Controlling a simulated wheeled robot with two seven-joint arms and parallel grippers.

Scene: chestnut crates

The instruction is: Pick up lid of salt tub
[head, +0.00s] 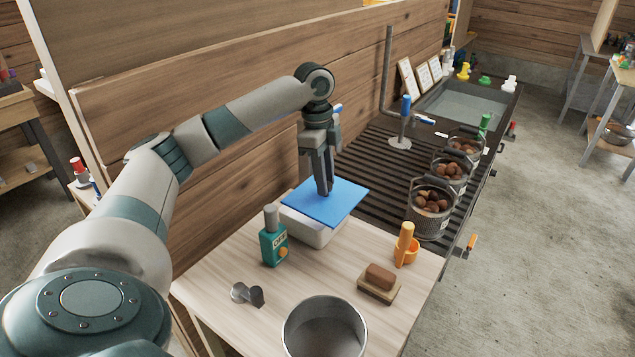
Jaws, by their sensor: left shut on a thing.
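The salt tub (312,230) is a white box on the light wooden table, near the wooden back wall. Its lid (345,199) is a flat blue square panel over the top of the tub, turned a little relative to it. My left gripper (325,190) points straight down from above and is shut on the lid near its middle. The fingertips hide the part that they grip. I cannot tell whether the lid still touches the tub's rim. My right gripper is not in view.
A green bottle (273,243), an orange-handled scoop (404,243), a brown brush (379,280), a small metal object (247,293) and a metal pot (325,330) stand around the tub. Chestnut baskets (428,222) line the ribbed rack (372,170) behind.

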